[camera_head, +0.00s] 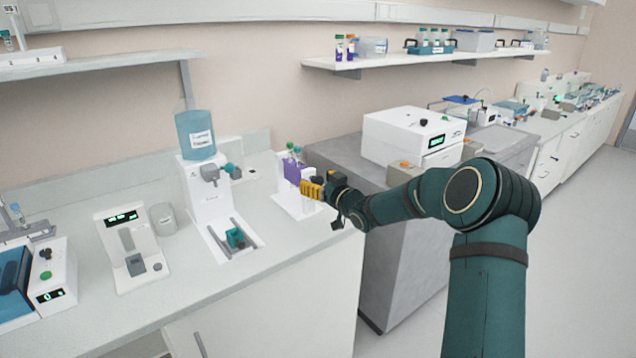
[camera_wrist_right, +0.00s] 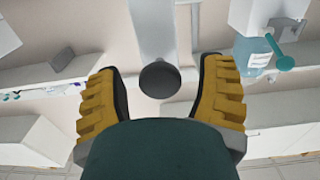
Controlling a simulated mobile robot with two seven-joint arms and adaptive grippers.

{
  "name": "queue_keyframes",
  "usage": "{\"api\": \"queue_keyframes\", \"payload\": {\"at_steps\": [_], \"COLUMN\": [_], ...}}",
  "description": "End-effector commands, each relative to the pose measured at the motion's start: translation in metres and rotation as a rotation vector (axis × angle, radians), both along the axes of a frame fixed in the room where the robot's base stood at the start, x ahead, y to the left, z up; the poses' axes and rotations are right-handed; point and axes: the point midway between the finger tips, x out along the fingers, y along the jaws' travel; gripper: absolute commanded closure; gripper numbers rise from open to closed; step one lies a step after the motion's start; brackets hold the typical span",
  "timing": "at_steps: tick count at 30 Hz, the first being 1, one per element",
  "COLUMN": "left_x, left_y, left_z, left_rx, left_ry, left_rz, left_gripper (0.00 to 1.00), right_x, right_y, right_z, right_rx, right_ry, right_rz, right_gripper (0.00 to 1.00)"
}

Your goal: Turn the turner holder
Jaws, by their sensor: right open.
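The turner holder is likely the white stand (camera_head: 298,205) on the counter, with a purple block (camera_head: 292,170) and capped tubes at its top. My right gripper (camera_head: 308,190) is at its right side, with yellow fingers partly covering it. In the right wrist view, my right gripper (camera_wrist_right: 162,95) is open, one finger on each side. A dark round knob (camera_wrist_right: 160,79) on a pale upright piece (camera_wrist_right: 152,28) lies between the fingers in the picture. A gap shows on both sides of it, and I cannot tell its depth. My left gripper is not in view.
A white dispenser (camera_head: 207,190) with a blue bottle (camera_head: 196,135) stands left of the stand; the bottle also shows in the right wrist view (camera_wrist_right: 254,54). A white device (camera_head: 128,250) and clear beaker (camera_head: 163,218) are farther left. A white box machine (camera_head: 395,137) sits behind my right arm.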

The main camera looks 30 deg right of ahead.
Motion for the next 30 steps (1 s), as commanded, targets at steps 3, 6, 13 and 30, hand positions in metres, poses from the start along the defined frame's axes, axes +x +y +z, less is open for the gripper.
{"api": "queue_keyframes", "payload": {"at_steps": [3, 6, 13, 30], "left_x": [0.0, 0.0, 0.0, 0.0], "left_y": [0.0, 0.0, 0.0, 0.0], "left_z": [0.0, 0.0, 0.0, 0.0], "left_rx": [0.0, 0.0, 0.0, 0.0], "left_ry": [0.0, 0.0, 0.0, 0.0], "left_rz": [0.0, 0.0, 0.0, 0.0], "left_gripper": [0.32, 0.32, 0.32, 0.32], "right_x": [-0.002, -0.01, -0.053, -0.12], "right_y": [0.0, -0.001, -0.005, -0.01], "right_z": [0.0, 0.0, 0.0, 0.0], "right_rx": [0.0, 0.0, -0.001, 0.0], "right_ry": [-0.001, 0.0, 0.002, 0.0], "right_rz": [0.0, -0.001, -0.003, -0.001], "right_gripper": [0.31, 0.31, 0.31, 0.31]}}
